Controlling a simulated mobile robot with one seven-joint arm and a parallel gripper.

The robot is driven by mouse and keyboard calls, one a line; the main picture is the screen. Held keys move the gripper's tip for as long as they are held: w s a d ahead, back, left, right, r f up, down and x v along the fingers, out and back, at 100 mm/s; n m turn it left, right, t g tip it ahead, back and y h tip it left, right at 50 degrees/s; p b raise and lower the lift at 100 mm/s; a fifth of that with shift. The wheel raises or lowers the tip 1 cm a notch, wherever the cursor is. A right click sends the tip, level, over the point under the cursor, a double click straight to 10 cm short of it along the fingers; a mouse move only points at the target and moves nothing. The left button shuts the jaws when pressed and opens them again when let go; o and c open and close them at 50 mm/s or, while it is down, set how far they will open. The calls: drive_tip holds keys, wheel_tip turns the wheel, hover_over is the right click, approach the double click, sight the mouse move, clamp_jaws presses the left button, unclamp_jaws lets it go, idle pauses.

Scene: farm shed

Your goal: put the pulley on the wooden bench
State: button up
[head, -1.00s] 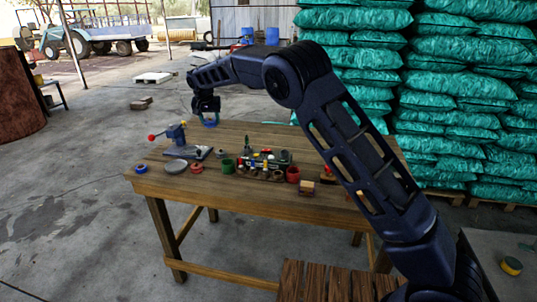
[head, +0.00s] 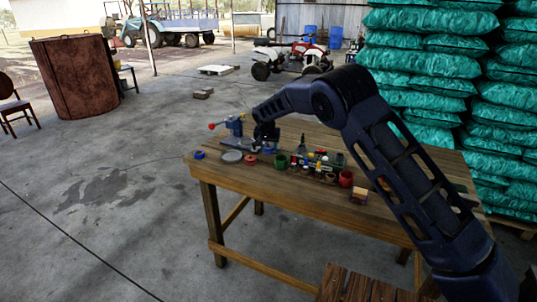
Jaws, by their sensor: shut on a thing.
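My gripper (head: 267,145) is low over the back left part of the wooden bench (head: 300,192), just right of a blue vise-like tool with a red knob. It is shut on a small blue round piece (head: 268,151), which looks like the pulley and is mostly hidden by the fingers. I cannot tell whether the piece touches the bench top.
The vise-like tool (head: 235,127), a blue ring (head: 199,154), a grey disc (head: 232,156), a red ring (head: 250,160), a green cup (head: 282,161) and a red cup (head: 346,179) crowd the bench. Dark slatted wood (head: 352,284) stands in front. Stacked teal sacks (head: 430,60) rise behind.

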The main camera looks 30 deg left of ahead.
sight(268, 153)
drive_tip(key=shift+f, duration=2.05)
drive_tip(key=o, duration=1)
drive_tip(key=shift+f, duration=0.15)
drive_tip(key=v, duration=1.2)
